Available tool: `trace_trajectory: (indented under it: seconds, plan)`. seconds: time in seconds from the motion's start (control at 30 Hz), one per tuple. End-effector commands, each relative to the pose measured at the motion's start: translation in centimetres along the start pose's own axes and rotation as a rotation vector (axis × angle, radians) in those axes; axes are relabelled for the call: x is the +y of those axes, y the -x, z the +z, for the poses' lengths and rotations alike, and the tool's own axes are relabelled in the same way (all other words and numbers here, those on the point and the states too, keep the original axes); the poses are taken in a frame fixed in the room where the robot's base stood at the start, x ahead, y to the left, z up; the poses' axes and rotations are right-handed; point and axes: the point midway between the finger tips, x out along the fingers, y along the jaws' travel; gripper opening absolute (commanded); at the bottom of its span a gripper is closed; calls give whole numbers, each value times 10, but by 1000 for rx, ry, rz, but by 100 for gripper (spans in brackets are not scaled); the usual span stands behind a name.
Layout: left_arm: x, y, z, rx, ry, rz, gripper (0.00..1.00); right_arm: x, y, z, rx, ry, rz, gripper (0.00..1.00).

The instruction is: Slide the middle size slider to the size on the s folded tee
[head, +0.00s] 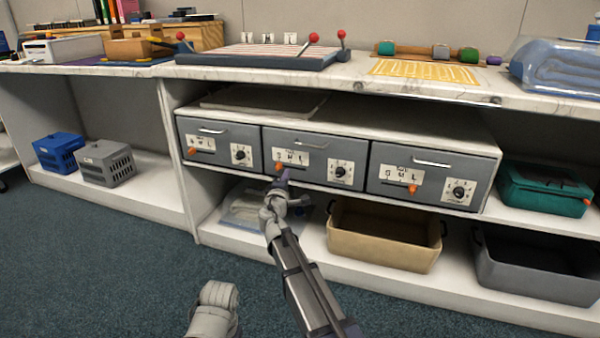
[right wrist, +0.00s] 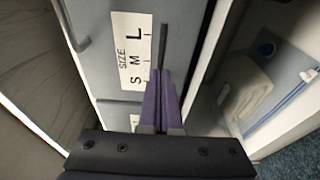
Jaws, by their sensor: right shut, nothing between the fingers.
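The middle drawer (head: 315,145) has a white size label (head: 290,158) with S, M and L. Its orange slider (head: 279,166) shows at the left, S end. My right gripper (head: 284,176) is shut and empty, its tips just below the slider; contact cannot be told. In the right wrist view the purple fingers (right wrist: 163,95) are shut beside the label (right wrist: 134,60), over the dark slot (right wrist: 164,45); the slider is hidden there. Which item is the s folded tee is unclear; a clear-wrapped folded bundle (head: 560,65) lies on the counter.
Similar drawers stand left (head: 220,143) and right (head: 432,175), with their own orange sliders. Below are a clear container (head: 245,208) with folded cloth, a tan bin (head: 385,238) and a dark grey bin (head: 535,268). Open floor lies in front.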

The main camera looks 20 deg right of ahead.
Motion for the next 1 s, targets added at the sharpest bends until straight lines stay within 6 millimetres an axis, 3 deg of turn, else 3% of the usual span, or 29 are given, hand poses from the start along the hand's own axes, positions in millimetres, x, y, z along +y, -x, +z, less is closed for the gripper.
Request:
trace_trajectory:
  seconds: [0.5, 1.0]
  plan:
    - [0, 0, 0, 0, 0, 0, 0, 0, 59, -11, 2, 0, 0, 0]
    - [0, 3, 0, 0, 0, 0, 0, 2, 68, -12, -5, -9, -6, 0]
